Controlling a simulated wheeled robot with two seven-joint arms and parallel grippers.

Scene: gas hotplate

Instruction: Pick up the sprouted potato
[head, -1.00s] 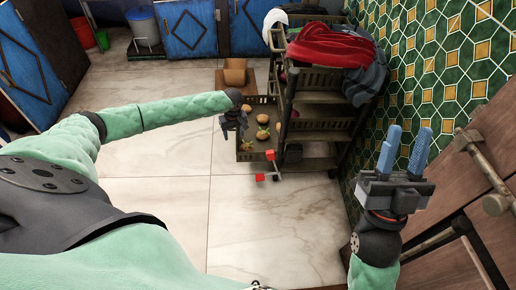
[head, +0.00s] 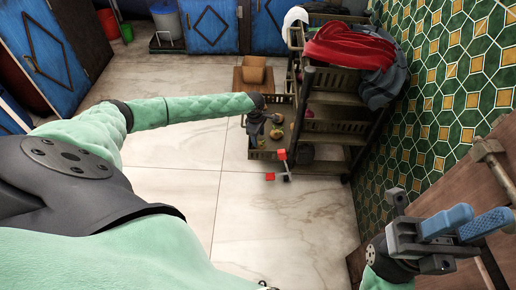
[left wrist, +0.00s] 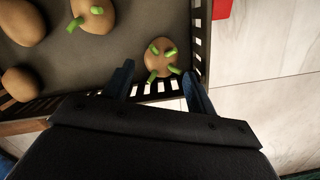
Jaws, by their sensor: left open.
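A sprouted potato (left wrist: 161,57), brown with several green sprouts, lies in the corner of a dark slatted drawer (left wrist: 100,60) in the left wrist view. A second sprouted potato (left wrist: 94,14) lies further in, to its left. My left gripper (left wrist: 158,74) is open and empty; its two blue fingertips sit on either side of the near potato's front, at the drawer's edge. In the head view my left gripper (head: 254,138) hangs over the pulled-out drawer (head: 265,154), hiding part of it. My right gripper (head: 465,225) is open and empty at the right.
Plain potatoes (left wrist: 22,20) lie at the drawer's left. The drawer belongs to a dark rack (head: 330,125) with red cloth (head: 348,45) on top, beside a green tiled wall (head: 450,90). A red-ended piece (head: 282,155) stands by the drawer.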

